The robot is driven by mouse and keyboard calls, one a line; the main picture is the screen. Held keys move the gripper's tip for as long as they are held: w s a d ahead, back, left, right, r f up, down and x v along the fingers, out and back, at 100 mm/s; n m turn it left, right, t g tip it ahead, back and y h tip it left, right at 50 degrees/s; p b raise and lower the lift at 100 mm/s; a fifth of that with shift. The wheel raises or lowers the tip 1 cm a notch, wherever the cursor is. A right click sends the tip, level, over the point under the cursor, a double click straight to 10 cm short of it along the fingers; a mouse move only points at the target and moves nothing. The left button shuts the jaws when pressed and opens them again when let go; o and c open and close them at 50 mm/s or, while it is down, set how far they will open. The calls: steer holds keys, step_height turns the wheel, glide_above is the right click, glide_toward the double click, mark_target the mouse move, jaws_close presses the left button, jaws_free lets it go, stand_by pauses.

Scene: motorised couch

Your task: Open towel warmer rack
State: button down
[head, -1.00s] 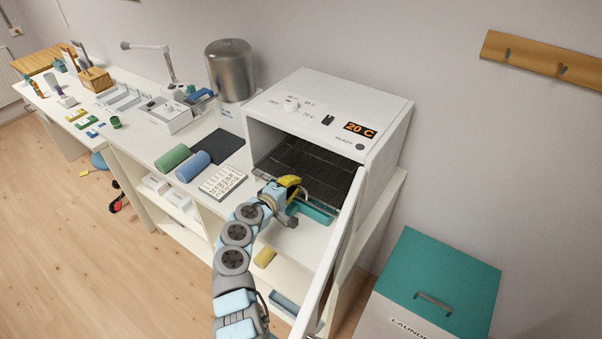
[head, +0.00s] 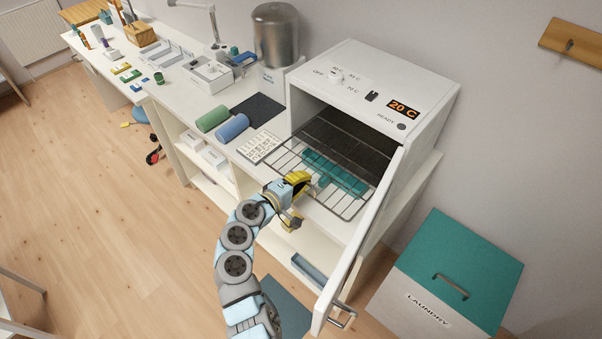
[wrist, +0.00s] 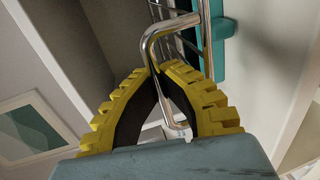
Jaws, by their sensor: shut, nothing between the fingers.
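The white towel warmer (head: 375,65) stands with its door (head: 365,235) swung open toward the front. Its wire rack (head: 345,205) sticks well out of the dark opening, over the white surface. Teal pieces (head: 335,172) show at the rack's wires. My gripper (head: 297,200), with yellow fingers, is at the rack's front left edge. In the wrist view my gripper (wrist: 156,72) is shut, its fingertips together. A bent metal rod of the rack (wrist: 168,30) passes at the fingertips, its lower end showing between the curved fingers; I cannot tell whether they touch.
The door with its handle (head: 342,318) stands right of my arm. A laundry bin (head: 460,265) with teal lid is at the right. Floor at the left is open.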

steer(key=shift+r, duration=0.15)
steer(key=c, duration=1.2)
jaws_free()
steer(key=shift+o, duration=0.2)
steer(key=v, duration=1.2)
